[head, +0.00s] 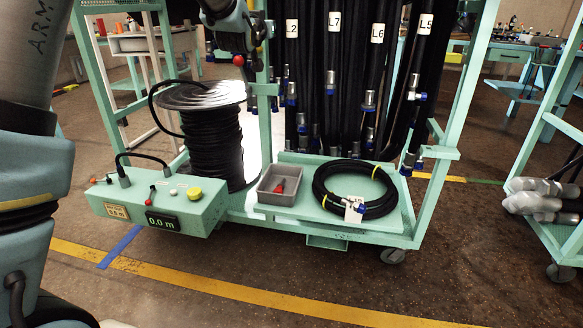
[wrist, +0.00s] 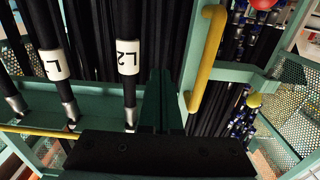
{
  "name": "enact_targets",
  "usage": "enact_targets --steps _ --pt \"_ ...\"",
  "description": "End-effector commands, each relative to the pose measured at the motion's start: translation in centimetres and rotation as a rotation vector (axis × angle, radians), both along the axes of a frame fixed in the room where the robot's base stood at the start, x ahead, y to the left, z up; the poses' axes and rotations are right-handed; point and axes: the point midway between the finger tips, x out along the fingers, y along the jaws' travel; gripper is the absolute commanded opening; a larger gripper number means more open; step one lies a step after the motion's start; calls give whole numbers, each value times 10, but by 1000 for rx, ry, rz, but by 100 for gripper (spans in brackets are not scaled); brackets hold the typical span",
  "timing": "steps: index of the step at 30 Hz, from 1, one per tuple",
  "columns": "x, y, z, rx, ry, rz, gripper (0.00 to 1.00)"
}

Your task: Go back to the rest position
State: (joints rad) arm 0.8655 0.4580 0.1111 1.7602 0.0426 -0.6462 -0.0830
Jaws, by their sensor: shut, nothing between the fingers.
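My gripper (wrist: 162,100) shows in the wrist view with its two dark green fingers together and nothing between them. It is in front of the rack of hanging black hoses, near the hoses labelled L2 (wrist: 127,57) and L1 (wrist: 54,64). In the head view, part of my arm's end (head: 228,18) shows at the top, left of the L2 hose label (head: 291,28). Its fingertips are hard to make out there.
A yellow bar (wrist: 207,58) stands right of my fingers. Floor in front is clear.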

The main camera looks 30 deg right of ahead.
Motion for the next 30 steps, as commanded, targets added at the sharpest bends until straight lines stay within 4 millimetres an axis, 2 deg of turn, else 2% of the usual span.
enact_targets --steps 20,23,25,26,30 --pt "-1 9 -3 7 8 8 0" --pt "8 33 -16 44 51 44 0" --pt "17 64 -34 93 109 87 0" --pt "21 80 -43 117 139 109 0" --pt "24 168 -95 244 317 220 0"
